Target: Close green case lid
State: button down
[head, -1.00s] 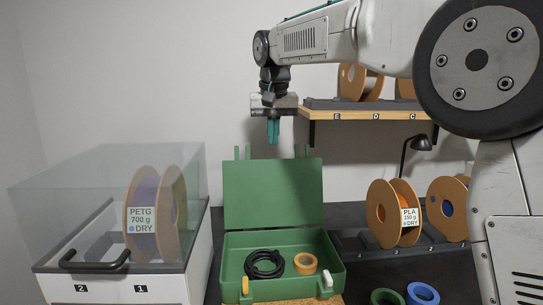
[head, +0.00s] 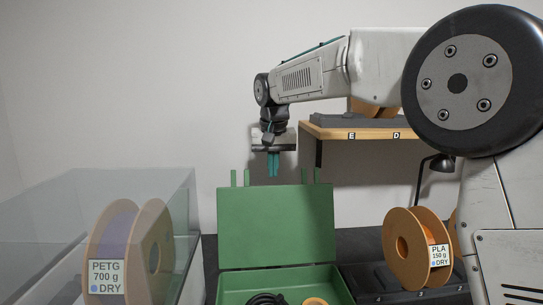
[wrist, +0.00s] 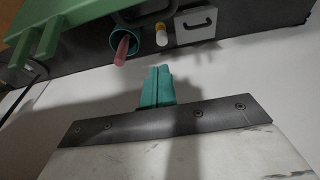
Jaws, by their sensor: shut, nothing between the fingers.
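The green case (head: 330,283) stands open at the bottom centre of the head view. Its lid (head: 277,222) is upright, with prongs on its top edge. Part of the green case also shows at the top left of the wrist view (wrist: 72,20). A black coil (head: 267,299) and the top of an orange ring (head: 314,301) lie in the case, cut off by the frame. My gripper (head: 273,174) points down with teal fingers shut and empty, just above the lid's top edge in the picture. In the wrist view, the shut fingertips (wrist: 158,72) touch nothing.
A clear-covered box at left holds a PETG spool (head: 128,250). A PLA spool (head: 418,248) stands at right below a wooden shelf (head: 360,132). The wrist view shows a teal cup (wrist: 122,45) and a grey drawer box (wrist: 195,24).

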jog(key=s+f, duration=0.3)
jog(key=shift+s+a+f, duration=0.1)
jog(key=shift+f, duration=0.05)
dwell(0.3)
jog(key=shift+s, duration=0.1)
